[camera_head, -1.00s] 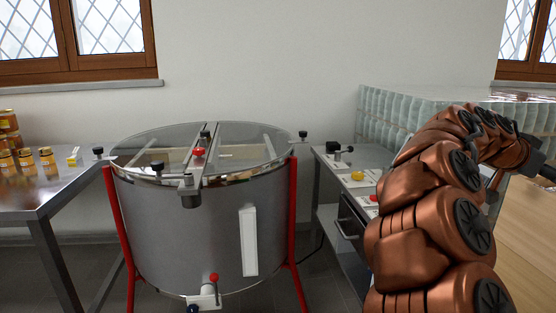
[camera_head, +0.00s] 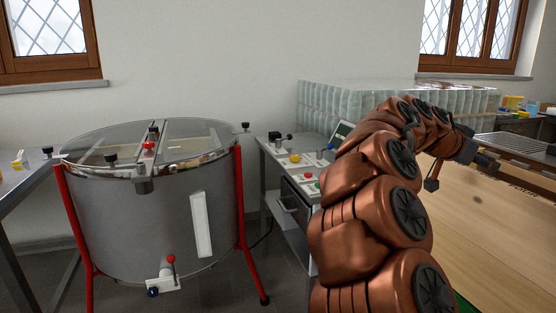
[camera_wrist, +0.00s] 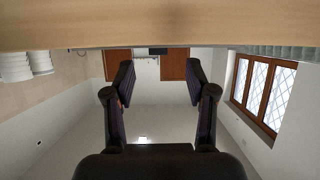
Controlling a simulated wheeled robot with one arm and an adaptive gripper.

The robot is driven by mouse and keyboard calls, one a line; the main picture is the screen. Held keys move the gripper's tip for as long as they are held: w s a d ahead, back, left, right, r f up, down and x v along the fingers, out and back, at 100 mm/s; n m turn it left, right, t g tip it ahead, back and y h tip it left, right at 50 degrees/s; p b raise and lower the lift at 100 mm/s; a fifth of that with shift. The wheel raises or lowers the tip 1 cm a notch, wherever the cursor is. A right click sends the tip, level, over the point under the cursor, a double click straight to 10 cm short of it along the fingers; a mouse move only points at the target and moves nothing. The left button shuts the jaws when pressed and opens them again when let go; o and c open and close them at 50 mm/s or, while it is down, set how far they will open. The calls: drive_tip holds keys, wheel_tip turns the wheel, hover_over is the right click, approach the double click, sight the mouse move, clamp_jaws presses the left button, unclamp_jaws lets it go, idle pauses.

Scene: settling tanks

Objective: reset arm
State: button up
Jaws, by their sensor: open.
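My copper-coloured arm rises at the right of the head view and bends over to the right. My gripper (camera_head: 487,163) is at its end, small in that view, above a light wooden table (camera_head: 490,225). In the wrist view my gripper (camera_wrist: 159,85) shows two dark fingers spread wide apart with nothing between them. The wooden surface (camera_wrist: 160,25) fills the top edge of the wrist view.
A round steel tank (camera_head: 150,215) with a clear lid and red legs stands at the left. A metal stand with a control panel (camera_head: 300,160) is between tank and arm. Stacked glass jars (camera_head: 320,103) stand behind my arm. Windows (camera_wrist: 265,90) show in the wrist view.

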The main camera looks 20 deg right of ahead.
drive_tip(key=s+a+f+n+y, duration=0.3)
drive_tip(key=s+a+f, duration=0.1)
drive_tip(key=a+f, duration=0.5)
drive_tip(key=s+a+f+n+y, duration=0.4)
drive_tip(key=a+f, duration=0.2)
drive_tip(key=a, duration=0.4)
drive_tip(key=s+a+f+n+y, duration=0.3)
drive_tip(key=s+a+f, duration=0.1)
drive_tip(key=a+f, duration=0.5)
drive_tip(key=s+a+f+n+g+y, duration=0.2)
drive_tip(key=s+a+f+n, duration=0.15)
drive_tip(key=s+a, duration=0.35)
drive_tip(key=s+a+f+n+g+y, duration=0.1)
drive_tip(key=s+a+f+n, duration=0.25)
drive_tip(key=s+a, duration=0.35)
drive_tip(key=s+p+v, duration=0.1)
drive_tip(key=p+v, duration=0.8)
drive_tip(key=v, duration=0.1)
drive_tip(key=s+p+v, duration=0.2)
drive_tip(key=p+v, duration=0.8)
drive_tip(key=shift+s+a+r+t, duration=0.25)
drive_tip(key=shift+r+t, duration=0.15)
drive_tip(key=shift+r, duration=0.35)
